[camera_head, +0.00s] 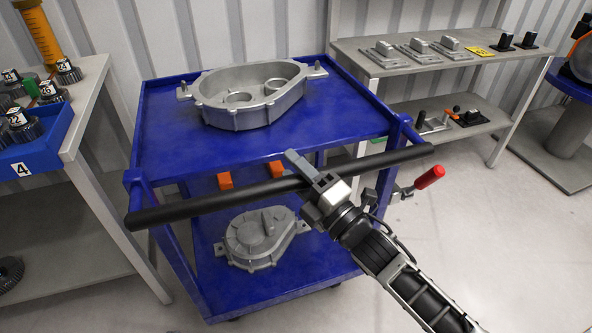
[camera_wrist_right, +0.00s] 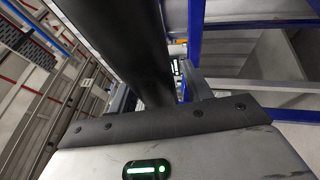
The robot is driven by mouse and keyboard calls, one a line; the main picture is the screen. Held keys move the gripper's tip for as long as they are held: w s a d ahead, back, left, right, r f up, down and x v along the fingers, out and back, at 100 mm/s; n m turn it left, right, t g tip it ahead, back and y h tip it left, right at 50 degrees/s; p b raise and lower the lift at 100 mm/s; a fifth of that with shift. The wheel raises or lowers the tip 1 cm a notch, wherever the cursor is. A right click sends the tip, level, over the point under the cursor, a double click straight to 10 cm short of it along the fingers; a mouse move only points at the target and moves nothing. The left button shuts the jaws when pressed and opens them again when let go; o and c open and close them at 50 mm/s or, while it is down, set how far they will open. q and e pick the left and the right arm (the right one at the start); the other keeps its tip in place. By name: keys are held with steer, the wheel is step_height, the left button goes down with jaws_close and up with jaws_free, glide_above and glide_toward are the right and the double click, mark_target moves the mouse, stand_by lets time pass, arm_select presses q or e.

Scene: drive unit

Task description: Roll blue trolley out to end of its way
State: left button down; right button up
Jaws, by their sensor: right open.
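The blue trolley (camera_head: 165,127) stands in the middle of the head view, with two shelves and a black push handle (camera_head: 200,211) across its near side. My right gripper (camera_head: 307,187) is at the handle, right of its middle. It is open, with the bar appearing to run between its fingers; contact cannot be told. In the right wrist view the black handle (camera_wrist_right: 135,45) runs close in front of the gripper. My left gripper is not in view.
A grey housing (camera_head: 250,95) sits on the top shelf and a grey cover (camera_head: 262,238) on the lower one. A red-tipped lever (camera_head: 428,177) is at the right. A bench (camera_head: 92,80) stands close left, shelving (camera_head: 375,65) behind right. Floor at front right is clear.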

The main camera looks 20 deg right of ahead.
jaws_close()
stand_by(1.4)
